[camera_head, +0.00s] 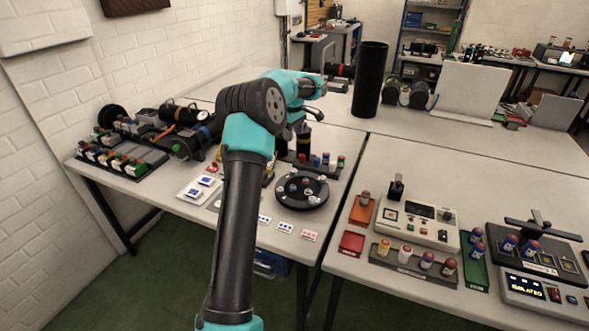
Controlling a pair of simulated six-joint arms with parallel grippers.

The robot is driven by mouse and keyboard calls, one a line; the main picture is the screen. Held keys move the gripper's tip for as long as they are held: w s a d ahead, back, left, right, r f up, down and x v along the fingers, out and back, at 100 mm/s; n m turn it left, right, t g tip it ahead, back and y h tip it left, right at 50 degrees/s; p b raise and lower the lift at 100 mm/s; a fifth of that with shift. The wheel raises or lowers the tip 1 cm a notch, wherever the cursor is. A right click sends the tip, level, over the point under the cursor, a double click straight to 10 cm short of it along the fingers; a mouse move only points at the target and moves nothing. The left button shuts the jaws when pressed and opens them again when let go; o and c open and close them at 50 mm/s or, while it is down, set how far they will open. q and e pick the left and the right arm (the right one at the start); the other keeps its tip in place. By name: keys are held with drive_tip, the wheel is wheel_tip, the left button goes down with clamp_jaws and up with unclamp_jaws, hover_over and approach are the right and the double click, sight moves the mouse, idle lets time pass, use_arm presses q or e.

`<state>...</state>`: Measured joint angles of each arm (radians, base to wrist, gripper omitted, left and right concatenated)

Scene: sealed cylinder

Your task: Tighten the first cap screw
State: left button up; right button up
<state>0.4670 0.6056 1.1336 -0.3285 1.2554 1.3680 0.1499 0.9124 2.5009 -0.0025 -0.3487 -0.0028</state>
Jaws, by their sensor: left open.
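My left arm rises from the bottom centre, and its gripper (293,129) points down at its far end, open, partly hidden behind my own wrist. It is above the back part of the left table, near a dark upright cylinder (303,143). I cannot tell whether it touches the cylinder. In front is a round black flange (302,201) with several small pale and coloured parts on it, possibly the cap screws; they are too small to tell which is first. My right gripper is not in view.
A tall black tube (369,80) stands behind. Small label cards (285,227) lie at the table's front edge.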

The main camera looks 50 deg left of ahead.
sight(294, 170)
use_arm(q)
wheel_tip(294, 170, down, 16)
drive_tip(key=shift+f, duration=0.25)
idle(0.3)
drive_tip(key=c, duration=0.9)
